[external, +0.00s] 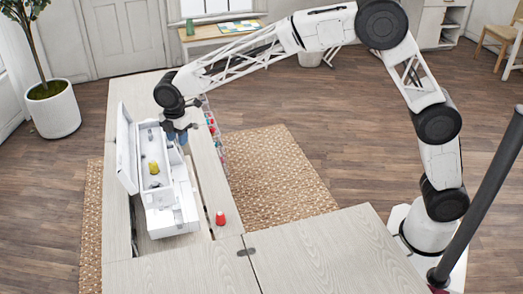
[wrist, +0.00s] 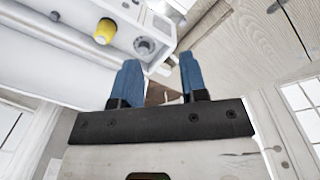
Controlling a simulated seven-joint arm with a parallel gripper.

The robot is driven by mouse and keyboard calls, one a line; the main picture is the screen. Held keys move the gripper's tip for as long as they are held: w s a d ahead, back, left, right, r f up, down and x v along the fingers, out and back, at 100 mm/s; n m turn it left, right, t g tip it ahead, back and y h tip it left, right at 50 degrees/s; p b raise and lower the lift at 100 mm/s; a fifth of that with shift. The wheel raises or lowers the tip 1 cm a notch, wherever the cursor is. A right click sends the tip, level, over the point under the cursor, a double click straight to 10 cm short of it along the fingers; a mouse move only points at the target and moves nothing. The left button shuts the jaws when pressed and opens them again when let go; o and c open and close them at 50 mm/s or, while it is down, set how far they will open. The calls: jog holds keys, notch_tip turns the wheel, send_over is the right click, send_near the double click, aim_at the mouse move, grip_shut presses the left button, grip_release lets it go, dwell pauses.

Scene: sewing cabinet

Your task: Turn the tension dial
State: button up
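The white sewing machine (external: 180,207) sits in the cabinet, and part of its body (wrist: 50,52) fills the upper left of the wrist view. A round grey knob (wrist: 145,46) is set in the machine's end beside the yellow spool; I cannot tell for certain that it is the tension dial. My gripper (external: 180,132) is at the far end of the machine in the external view. In the wrist view my gripper (wrist: 158,61) has its two blue fingers apart with nothing held between them. The knob appears just beyond the fingertips, nearer the left finger; contact is not visible.
A yellow spool (external: 153,168) stands on the machine, also in the wrist view (wrist: 104,31). An open white lid (external: 126,148) rises along its left side. A red spool (external: 220,218) stands on the cabinet top (external: 150,268). Several small coloured items (external: 212,127) line the right edge.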

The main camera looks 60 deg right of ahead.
jog(key=s+d+r+m, duration=0.3)
jog(key=s+d+r, duration=0.3)
jog(key=s+d, duration=0.1)
jog(key=shift+s+d, duration=0.25)
jog(key=shift+d, duration=0.2)
dwell(0.4)
jog(key=s+d+r+m+t, duration=0.1)
jog(key=s+d+r+m, duration=0.25)
jog(key=s+d, duration=0.6)
jog(key=s+d+r+m, duration=0.35)
jog(key=s+d, duration=0.25)
jog(key=s, duration=0.7)
jog(key=s+d+f+m, duration=0.2)
jog(key=s, duration=0.7)
jog(key=s+d+f+m, duration=0.2)
jog(key=s+d+m, duration=0.1)
jog(key=s, duration=0.6)
jog(key=s+d+f+m+t, duration=0.1)
jog(key=s+d+f+m, duration=0.1)
jog(key=s, duration=0.7)
jog(key=shift+d+f+m, duration=0.4)
jog(key=shift+d+m, duration=0.1)
jog(key=shift+d, duration=0.2)
